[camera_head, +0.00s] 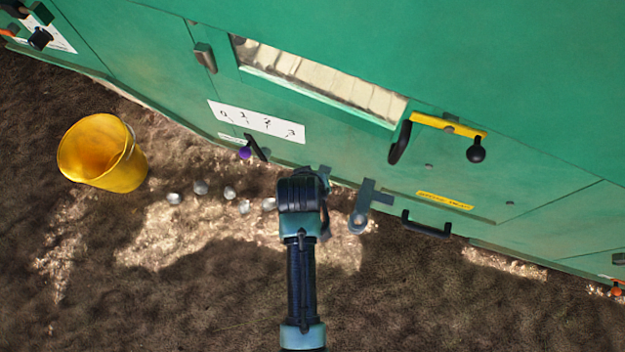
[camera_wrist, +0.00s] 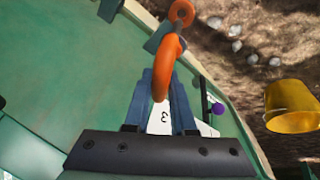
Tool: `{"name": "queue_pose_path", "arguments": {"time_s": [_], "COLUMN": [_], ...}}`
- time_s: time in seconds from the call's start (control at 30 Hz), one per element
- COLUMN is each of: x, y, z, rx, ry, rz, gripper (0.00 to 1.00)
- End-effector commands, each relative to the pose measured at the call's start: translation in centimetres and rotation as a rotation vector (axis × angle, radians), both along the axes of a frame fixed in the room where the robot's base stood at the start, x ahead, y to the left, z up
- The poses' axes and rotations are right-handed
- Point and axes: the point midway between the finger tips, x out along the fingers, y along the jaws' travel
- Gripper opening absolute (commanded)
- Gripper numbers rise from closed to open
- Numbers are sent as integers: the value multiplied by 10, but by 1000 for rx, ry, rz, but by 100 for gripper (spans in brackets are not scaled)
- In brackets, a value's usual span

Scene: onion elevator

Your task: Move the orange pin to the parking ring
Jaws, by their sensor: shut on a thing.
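The orange pin shows in the wrist view as a curved orange loop (camera_wrist: 168,72) between the fingers of my gripper (camera_wrist: 163,95). My gripper is shut on it. A second orange ring (camera_wrist: 181,13) shows just beyond the loop, beside a grey bracket; I cannot tell whether it is part of the pin. In the head view my wrist hides the pin, and my gripper (camera_head: 322,190) is close to the green machine's lower edge. A grey bracket with a ring end (camera_head: 359,221) stands out just right of my gripper; I cannot tell for sure whether it is the parking ring.
The green machine (camera_head: 330,140) fills the upper side, with a black handle (camera_head: 427,226), a black-knobbed lever (camera_head: 475,154) and a purple-knobbed lever (camera_head: 246,152). A yellow bucket (camera_head: 98,152) and several pale lumps (camera_head: 201,188) are on the soil to the left.

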Motion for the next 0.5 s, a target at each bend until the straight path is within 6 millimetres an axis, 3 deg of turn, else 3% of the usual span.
{"name": "queue_pose_path", "arguments": {"time_s": [0.5], "x": [0], "y": [0], "z": [-18], "rx": [0], "ry": [-1], "rz": [0], "gripper": [0]}}
